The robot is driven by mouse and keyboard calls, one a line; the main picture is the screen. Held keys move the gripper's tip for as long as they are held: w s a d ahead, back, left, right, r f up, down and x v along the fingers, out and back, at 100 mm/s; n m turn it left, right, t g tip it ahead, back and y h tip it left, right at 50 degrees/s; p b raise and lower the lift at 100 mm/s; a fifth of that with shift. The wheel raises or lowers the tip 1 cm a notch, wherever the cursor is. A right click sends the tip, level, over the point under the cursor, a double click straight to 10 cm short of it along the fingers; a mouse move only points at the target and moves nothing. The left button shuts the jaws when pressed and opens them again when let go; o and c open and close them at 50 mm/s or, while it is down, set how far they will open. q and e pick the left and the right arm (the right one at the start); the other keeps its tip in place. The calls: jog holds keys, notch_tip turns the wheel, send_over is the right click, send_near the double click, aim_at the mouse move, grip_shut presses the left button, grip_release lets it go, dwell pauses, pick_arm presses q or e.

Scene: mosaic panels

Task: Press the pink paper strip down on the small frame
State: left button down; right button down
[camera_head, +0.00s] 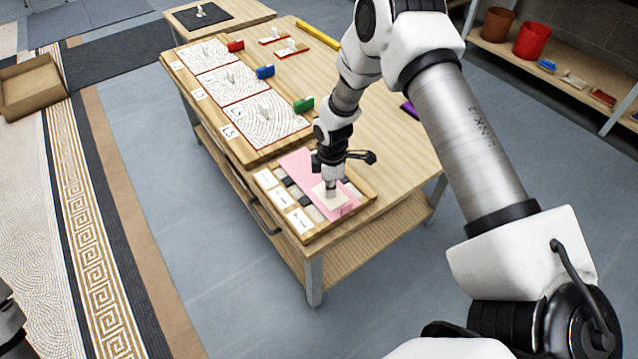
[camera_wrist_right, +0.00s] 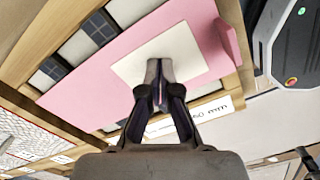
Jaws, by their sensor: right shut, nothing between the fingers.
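The pink paper strip (camera_head: 297,166) lies across the small wooden frame (camera_head: 370,197) at the near end of the table. It covers part of the frame's dark and light tiles. A cream square (camera_head: 318,192) lies on the strip and also shows in the wrist view (camera_wrist_right: 185,43). The strip (camera_wrist_right: 75,92) has a raised pink tab at one end in the wrist view. My right gripper (camera_head: 331,193) is shut and empty, pointing down with its fingertips at the cream square. I cannot tell how hard they touch.
White label cards (camera_head: 281,196) line the frame's left side. Several larger mosaic panels (camera_head: 262,122) with red, blue and green handled blocks lie farther up the table. A shelf with red pots (camera_head: 531,41) stands at the right. The tabletop right of the panels is mostly clear.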

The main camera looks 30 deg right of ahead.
dwell(0.4)
notch_tip(320, 180, up, 8)
jog(key=p, duration=0.6)
jog(key=shift+p, duration=0.4)
